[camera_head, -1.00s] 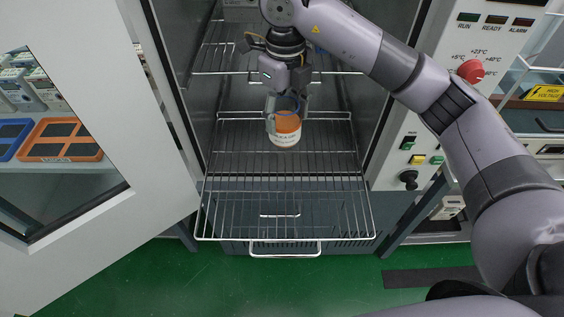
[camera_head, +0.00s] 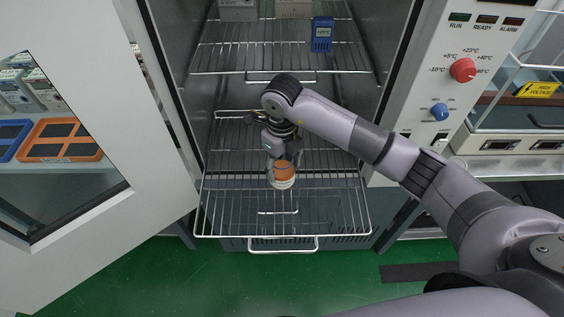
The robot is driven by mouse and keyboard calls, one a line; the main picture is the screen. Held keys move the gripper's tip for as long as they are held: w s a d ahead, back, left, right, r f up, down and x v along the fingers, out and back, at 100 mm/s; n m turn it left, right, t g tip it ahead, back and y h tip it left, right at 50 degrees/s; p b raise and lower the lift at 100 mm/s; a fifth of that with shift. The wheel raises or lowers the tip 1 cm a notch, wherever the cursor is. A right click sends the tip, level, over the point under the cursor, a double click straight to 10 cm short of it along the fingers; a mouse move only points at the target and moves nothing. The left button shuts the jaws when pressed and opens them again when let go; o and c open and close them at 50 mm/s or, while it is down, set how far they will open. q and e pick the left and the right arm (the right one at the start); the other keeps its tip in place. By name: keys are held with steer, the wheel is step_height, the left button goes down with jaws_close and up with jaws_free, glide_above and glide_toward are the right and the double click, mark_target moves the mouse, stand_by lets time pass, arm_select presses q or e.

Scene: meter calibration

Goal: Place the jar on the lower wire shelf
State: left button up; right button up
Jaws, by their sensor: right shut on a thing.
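The jar (camera_head: 283,176) is white with an orange band and stands out below my right gripper (camera_head: 282,160). My right gripper is shut on the jar and holds it over the front half of the lower wire shelf (camera_head: 330,205). The jar looks upright. I cannot tell whether its base touches the wires. The lower shelf is pulled out of the chamber and otherwise empty. My left gripper is not in view.
The upper wire shelf (camera_head: 225,60) holds a blue meter (camera_head: 321,35) and grey boxes (camera_head: 238,10). The open chamber door (camera_head: 150,215) stands at the left. A control panel with a red knob (camera_head: 462,70) is at the right. Free shelf room surrounds the jar.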

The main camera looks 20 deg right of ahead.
steer(key=shift+f, duration=0.2)
steer(key=o, duration=1.4)
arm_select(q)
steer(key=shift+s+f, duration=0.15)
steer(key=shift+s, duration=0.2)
arm_select(e)
steer(key=shift+r, duration=0.5)
arm_select(q)
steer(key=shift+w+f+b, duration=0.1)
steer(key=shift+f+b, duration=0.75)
steer(key=shift+b, duration=0.2)
arm_select(e)
step_height(320, 180, up, 11)
steer(key=shift+r, duration=0.2)
steer(key=shift+s+f, duration=0.1)
steer(key=shift+f, duration=0.05)
